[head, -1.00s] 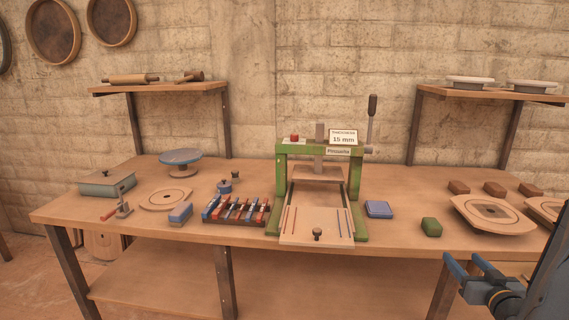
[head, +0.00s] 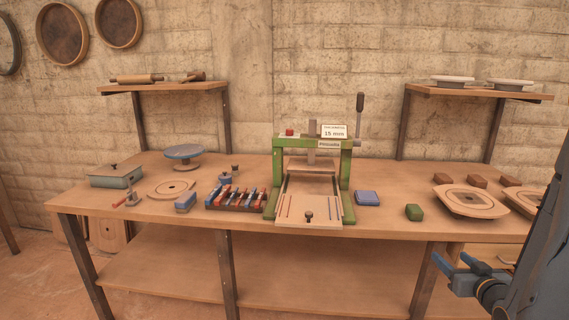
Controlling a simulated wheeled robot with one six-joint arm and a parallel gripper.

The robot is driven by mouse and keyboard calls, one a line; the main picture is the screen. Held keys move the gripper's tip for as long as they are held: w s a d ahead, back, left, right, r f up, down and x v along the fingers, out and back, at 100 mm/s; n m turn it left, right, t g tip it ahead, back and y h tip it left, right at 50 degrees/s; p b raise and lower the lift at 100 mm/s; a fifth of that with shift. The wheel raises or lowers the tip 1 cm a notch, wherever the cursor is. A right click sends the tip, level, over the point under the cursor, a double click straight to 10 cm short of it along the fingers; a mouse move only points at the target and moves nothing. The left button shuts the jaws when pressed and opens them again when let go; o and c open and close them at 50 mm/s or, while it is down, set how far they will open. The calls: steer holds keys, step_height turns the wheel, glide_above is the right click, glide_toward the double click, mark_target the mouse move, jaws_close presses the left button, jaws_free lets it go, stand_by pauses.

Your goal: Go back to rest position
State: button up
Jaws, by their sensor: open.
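My gripper (head: 452,262) is at the lower right of the head view, in front of the bench's front edge. Its blue fingers are apart and nothing is between them. It touches nothing that I can see. My arm runs up along the right edge of the view, and part of it is cut off.
The floor before the bench is clear at the left.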

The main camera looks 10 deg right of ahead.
steer(key=w+a+n+g+y, duration=0.15)
steer(key=a+g, duration=0.55)
steer(key=a, duration=0.8)
steer(key=s+a+r+g+y, duration=0.1)
steer(key=s+a+r+g, duration=0.1)
steer(key=s+a, duration=0.6)
steer(key=s+a+r+g+y, duration=0.1)
steer(key=s+a+r+g, duration=0.2)
steer(key=s+a+g, duration=0.2)
steer(key=s+a, duration=0.3)
steer(key=a, duration=0.3)
steer(key=shift+a+r+n, duration=0.3)
steer(key=shift+a+n, duration=0.05)
steer(key=shift+s, duration=0.1)
